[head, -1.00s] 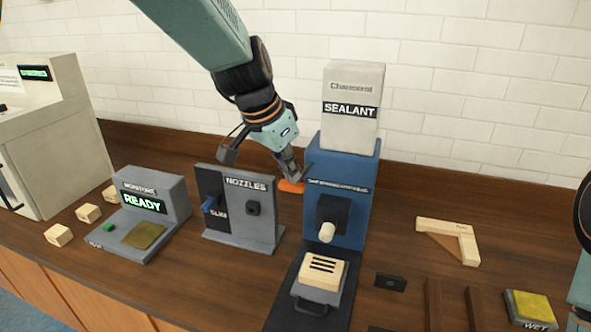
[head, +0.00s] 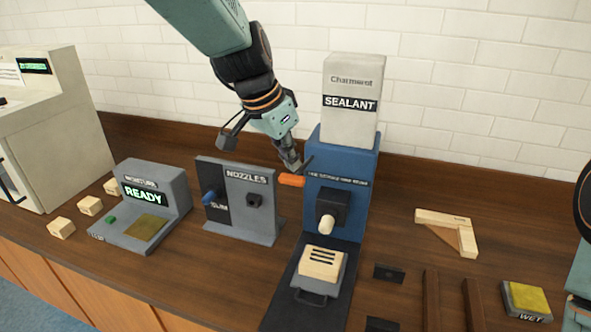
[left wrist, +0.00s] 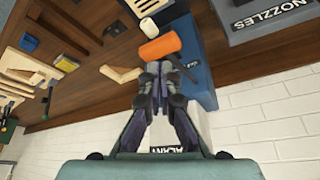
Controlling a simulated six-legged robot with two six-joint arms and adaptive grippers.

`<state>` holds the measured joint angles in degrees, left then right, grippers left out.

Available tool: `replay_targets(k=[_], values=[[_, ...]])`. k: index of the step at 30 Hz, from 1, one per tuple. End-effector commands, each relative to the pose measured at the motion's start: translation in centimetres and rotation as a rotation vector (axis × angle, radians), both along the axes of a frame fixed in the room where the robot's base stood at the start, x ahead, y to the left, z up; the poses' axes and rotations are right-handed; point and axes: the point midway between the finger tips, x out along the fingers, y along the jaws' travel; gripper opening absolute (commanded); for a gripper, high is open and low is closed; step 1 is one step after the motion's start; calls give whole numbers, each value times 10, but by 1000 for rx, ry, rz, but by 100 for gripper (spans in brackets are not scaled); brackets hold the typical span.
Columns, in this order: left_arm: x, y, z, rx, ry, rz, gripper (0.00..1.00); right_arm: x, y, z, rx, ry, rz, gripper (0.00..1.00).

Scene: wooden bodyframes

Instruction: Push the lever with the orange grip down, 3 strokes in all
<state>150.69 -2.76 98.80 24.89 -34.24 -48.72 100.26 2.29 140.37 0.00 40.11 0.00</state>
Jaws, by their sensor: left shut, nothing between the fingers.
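The lever's orange grip (head: 291,180) sticks out at the left side of the blue sealant dispenser (head: 342,160), about level. In the left wrist view the grip (left wrist: 162,49) lies just beyond my fingertips. My left gripper (head: 296,165) is shut and empty, its tips just above the grip. I cannot tell whether they touch it. The dispenser carries a white SEALANT container (head: 352,75) and a pale nozzle (head: 326,226). A grooved wooden block (head: 322,263) sits below the nozzle. My right gripper is not in view.
A NOZZLES stand (head: 240,215) stands close left of the dispenser. Further left are a READY device (head: 150,200) and several wooden blocks (head: 61,228). To the right lie a wooden corner piece (head: 466,240) and a yellow-topped WET pad (head: 527,300).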

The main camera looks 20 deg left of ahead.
Motion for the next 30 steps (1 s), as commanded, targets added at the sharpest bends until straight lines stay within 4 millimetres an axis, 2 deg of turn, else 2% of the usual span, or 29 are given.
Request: replay_targets(k=[5,14,21,30], values=[[0,0,4,0,0,0,0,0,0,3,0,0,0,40],[0,0,30,0,-1,0,0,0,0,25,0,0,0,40],[0,0,49,1,-2,-1,0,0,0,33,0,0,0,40],[0,0,50,0,0,0,0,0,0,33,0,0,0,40]])
